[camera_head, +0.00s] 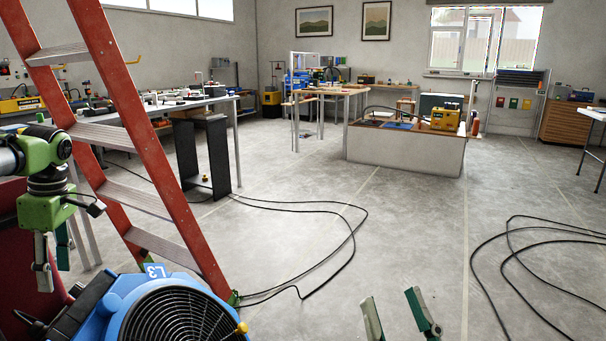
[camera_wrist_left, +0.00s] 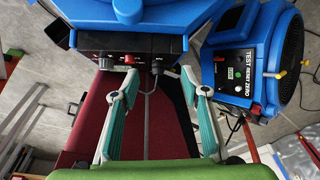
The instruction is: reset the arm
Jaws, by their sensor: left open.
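My left gripper (camera_head: 50,264) hangs at the left of the head view, fingers downward, beside a red ladder. In the left wrist view my left gripper (camera_wrist_left: 158,78) is open. Its two teal-padded fingers are apart with nothing between them, in front of a blue machine's dark control panel (camera_wrist_left: 125,57). I cannot tell whether the fingertips touch it. My right gripper (camera_head: 400,312) shows only as two separated fingertips at the bottom of the head view. It is open, with bare floor between the tips.
A blue fan unit (camera_head: 175,312) marked L3 stands close at the bottom left. The red ladder (camera_head: 150,145) leans beside my left arm. Black cables (camera_head: 352,235) loop across the floor. A workbench (camera_head: 215,100) stands behind the ladder. The central floor is otherwise clear.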

